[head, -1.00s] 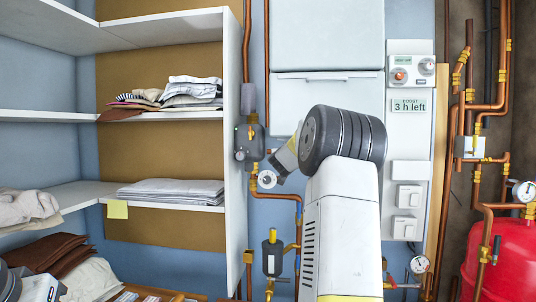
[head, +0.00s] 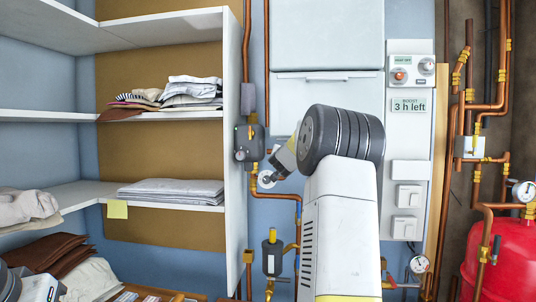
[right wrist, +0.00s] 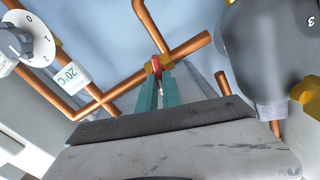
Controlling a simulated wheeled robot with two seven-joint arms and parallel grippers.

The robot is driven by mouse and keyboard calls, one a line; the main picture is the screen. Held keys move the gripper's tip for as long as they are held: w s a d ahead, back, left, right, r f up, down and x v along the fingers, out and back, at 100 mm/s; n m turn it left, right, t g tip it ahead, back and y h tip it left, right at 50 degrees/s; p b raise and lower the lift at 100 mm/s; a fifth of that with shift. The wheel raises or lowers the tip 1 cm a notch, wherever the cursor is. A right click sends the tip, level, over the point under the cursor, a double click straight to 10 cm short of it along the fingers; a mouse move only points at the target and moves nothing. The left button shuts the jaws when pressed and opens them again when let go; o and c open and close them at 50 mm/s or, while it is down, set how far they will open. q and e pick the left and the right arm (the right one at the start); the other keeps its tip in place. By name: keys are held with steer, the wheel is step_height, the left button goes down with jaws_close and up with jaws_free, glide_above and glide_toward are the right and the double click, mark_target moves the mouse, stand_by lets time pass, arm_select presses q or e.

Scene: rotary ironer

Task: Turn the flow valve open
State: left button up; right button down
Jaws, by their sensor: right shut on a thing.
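The flow valve shows in the right wrist view as a small brass body on a copper pipe with a red handle (right wrist: 156,63). My right gripper (right wrist: 158,80) has its two teal fingers closed around the handle, one on each side. Part of the handle is hidden between the fingers. In the head view my right arm reaches up to the pipes on the wall, and its wrist covers the fingers and the valve. My left gripper cannot be made out in either view.
Copper pipes (right wrist: 92,104) run close around the right gripper. A dark grey housing (right wrist: 270,50) is at its right, and a white numbered dial (right wrist: 30,37) with a 20°C label (right wrist: 70,74) at its left. In the head view, shelves with linen (head: 172,190) stand left and a red tank (head: 500,265) right.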

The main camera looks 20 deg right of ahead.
steer(key=m, duration=1.4)
steer(key=shift+s+d+f, duration=0.15)
steer(key=shift+d+f, duration=0.05)
steer(key=shift+f, duration=0.1)
steer(key=shift+m, duration=0.3)
steer(key=c, duration=1.5)
jaws_free()
steer(key=v, duration=0.8)
steer(key=shift+d, duration=0.1)
